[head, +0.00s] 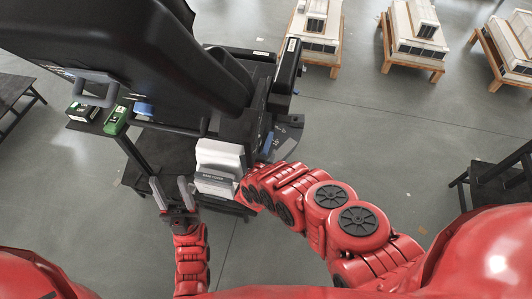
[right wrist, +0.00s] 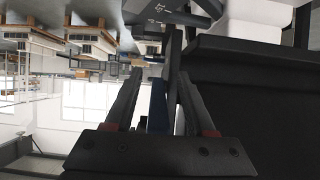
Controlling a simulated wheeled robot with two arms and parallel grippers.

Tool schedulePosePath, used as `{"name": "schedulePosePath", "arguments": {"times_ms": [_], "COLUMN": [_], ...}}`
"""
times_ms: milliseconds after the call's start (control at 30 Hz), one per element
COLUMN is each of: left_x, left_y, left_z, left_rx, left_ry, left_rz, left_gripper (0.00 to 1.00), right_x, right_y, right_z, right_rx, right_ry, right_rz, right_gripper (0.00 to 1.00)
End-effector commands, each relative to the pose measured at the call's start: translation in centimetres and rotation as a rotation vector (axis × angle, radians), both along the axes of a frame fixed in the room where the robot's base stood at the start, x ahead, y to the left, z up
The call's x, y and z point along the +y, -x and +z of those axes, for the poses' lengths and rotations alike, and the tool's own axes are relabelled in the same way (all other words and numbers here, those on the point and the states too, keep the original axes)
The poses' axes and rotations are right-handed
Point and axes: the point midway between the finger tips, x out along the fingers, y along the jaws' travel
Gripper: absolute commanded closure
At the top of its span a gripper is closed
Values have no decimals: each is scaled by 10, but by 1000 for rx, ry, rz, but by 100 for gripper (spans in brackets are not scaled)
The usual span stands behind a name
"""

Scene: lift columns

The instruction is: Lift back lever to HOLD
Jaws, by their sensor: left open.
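A blue lever (head: 267,143) sits on the side of the dark machine in the head view, beside a grey plate (head: 290,128) with markings. In the right wrist view, a blue bar (right wrist: 157,106), likely this lever, stands between the two fingers of my right gripper (right wrist: 157,95). Those fingers are apart, with a gap on the left side of the bar. In the head view the right fingertips are hidden by my arm and the machine. My left gripper (head: 172,192) is open and empty, fingers pointing up, below the machine's left side. No HOLD label is readable.
A silver-white box (head: 218,168) with a dark label is close to my right forearm. A green box (head: 116,121), a blue knob (head: 143,108) and a grey handle (head: 95,90) are at left. Wooden pallets with white units (head: 412,40) stand far off.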

Motion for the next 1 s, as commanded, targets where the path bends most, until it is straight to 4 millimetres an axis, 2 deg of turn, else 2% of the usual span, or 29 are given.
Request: {"name": "schedulePosePath", "arguments": {"times_ms": [267, 533, 633, 800, 1000], "left_x": [0, 0, 0, 0, 0], "left_y": [0, 0, 0, 0, 0], "left_z": [0, -1, 14, 27, 31], "left_rx": [0, 0, 0, 0, 0], "left_ry": [0, 0, 0, 0, 0], "left_rz": [0, 0, 0, 0, 0], "left_gripper": [50, 50, 50, 50, 50], "right_x": [1, 7, 14, 28, 42], "right_y": [2, 20, 44, 90, 132], "right_z": [1, 14, 30, 26, 24], "right_rx": [1, -2, 4, 6, 2], "right_ry": [0, 3, 2, -1, -1], "right_rz": [0, 1, 4, -1, 0], "right_gripper": [45, 45, 45, 45, 45]}}
